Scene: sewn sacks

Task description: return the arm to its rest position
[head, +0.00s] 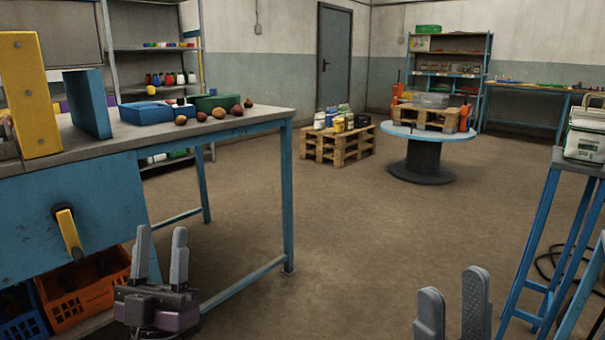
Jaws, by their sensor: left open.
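My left gripper (161,250) is at the lower left, in front of the blue-legged workbench (222,129). Its two grey fingers point up and stand apart, with nothing between them. My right gripper (453,295) shows at the bottom edge, right of the middle. Its two grey fingertips point up with an empty gap between them; the rest of it is cut off by the frame. Neither gripper appears to touch anything.
A drawer front with a yellow handle (69,236) and an orange crate (85,289) are left of my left gripper. A blue stool (537,220) stands at the right. A spool table (424,155) and pallets (338,147) stand farther back. The middle floor is clear.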

